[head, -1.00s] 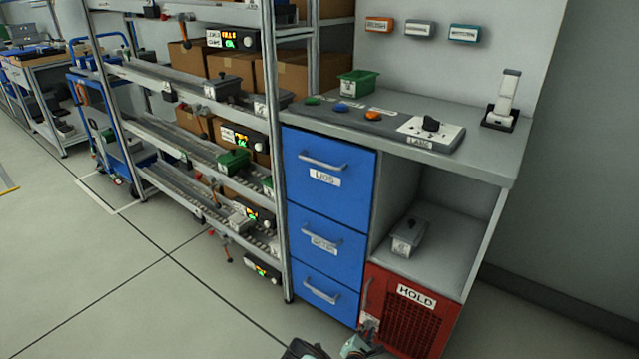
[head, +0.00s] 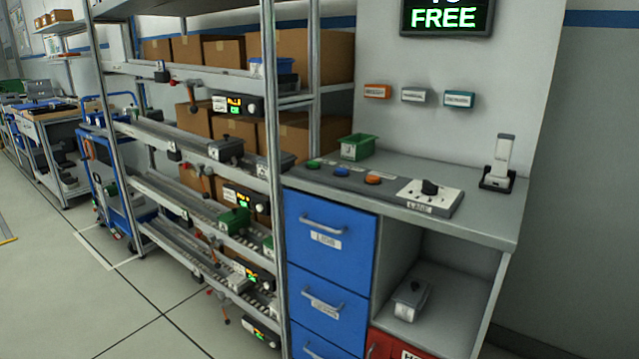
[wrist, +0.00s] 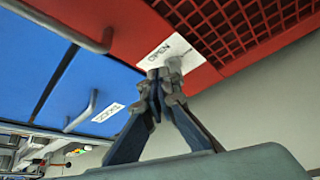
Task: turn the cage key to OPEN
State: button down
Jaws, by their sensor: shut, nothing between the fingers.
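The red cage door (wrist: 228,30) with its mesh fills the top of the wrist view. A white plate (wrist: 168,50) marked OPEN sits near its corner. My gripper (wrist: 163,80) is shut, its fingertips right at the plate, overlapping its lower part in the picture. I cannot make out the key apart from the grey fingertips, nor tell whether they touch it or which way it points. In the head view only the top strip of the red cage (head: 378,346) shows, at the bottom edge; my gripper is out of that view.
Blue drawers (head: 326,240) with bar handles adjoin the cage on its left; one handle (wrist: 82,110) shows near my fingers. Above the cage is an open shelf holding a grey lidded box (head: 410,299). A counter (head: 475,205) lies above, and a rack stands left.

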jog(key=shift+s+a+f+p, duration=0.15)
jog(key=shift+s+a, duration=0.25)
jog(key=shift+s, duration=0.35)
jog(key=shift+s+a+r+p, duration=0.15)
jog(key=shift+s+a, duration=0.2)
jog(key=shift+s, duration=0.35)
jog(key=shift+s+a+f+p, duration=0.15)
jog(key=shift+s+a, duration=0.25)
jog(key=shift+s, duration=0.35)
